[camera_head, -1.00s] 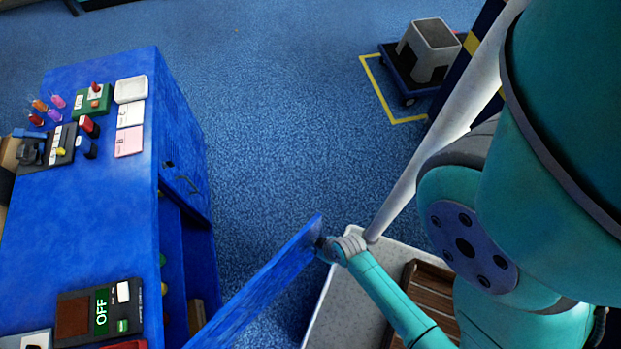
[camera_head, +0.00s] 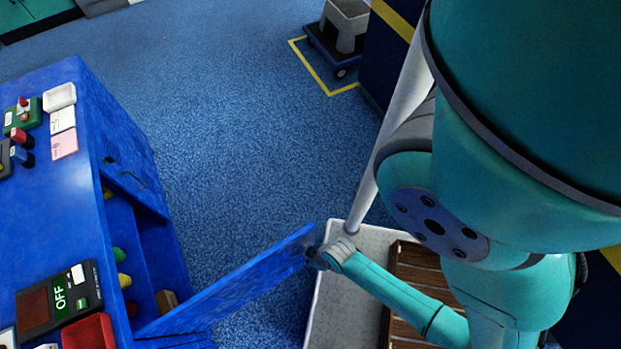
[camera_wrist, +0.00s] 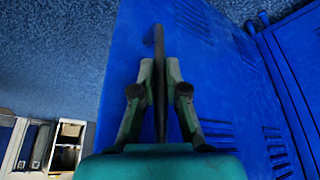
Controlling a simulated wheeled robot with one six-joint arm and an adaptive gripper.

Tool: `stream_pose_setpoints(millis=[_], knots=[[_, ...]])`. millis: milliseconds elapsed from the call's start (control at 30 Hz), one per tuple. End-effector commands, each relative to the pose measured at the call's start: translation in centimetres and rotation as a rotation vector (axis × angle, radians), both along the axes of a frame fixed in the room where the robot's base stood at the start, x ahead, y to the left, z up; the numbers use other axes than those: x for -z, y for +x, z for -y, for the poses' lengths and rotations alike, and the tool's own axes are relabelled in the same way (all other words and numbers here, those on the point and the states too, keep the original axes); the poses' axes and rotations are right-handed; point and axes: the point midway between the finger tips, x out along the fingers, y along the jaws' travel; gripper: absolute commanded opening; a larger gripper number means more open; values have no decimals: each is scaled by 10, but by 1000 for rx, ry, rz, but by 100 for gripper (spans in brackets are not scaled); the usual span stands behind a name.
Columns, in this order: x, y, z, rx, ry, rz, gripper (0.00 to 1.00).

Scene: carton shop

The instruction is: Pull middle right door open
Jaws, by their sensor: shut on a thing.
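The blue door (camera_head: 235,283) stands swung out from the blue cabinet (camera_head: 130,150), with its free edge toward my arm. My gripper (camera_head: 318,254) is at that free edge. In the wrist view my gripper (camera_wrist: 160,75) is shut on the dark door handle (camera_wrist: 159,45), a bar running between the two fingers. The blue door panel (camera_wrist: 205,60) with slots lies behind it. The open compartment (camera_head: 140,255) shows green and yellow items and a brown block inside. The contact is small in the head view.
A closed door with a handle (camera_head: 125,175) is further back on the cabinet. A white tray with brown slats (camera_head: 375,240) lies beside my arm. The cabinet top holds a display reading OFF (camera_head: 60,295) and a red tray (camera_head: 88,333). Blue floor (camera_head: 240,130) is clear beyond.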

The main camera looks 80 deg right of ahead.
Motion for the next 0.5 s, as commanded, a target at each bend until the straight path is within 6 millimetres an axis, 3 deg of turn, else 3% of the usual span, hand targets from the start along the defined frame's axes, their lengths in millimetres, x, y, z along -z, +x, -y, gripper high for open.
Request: stream_pose_setpoints(millis=[467, 500], knots=[[1, 0, -1, 0, 3, -1, 0], [1, 0, -1, 0, 3, -1, 19]])
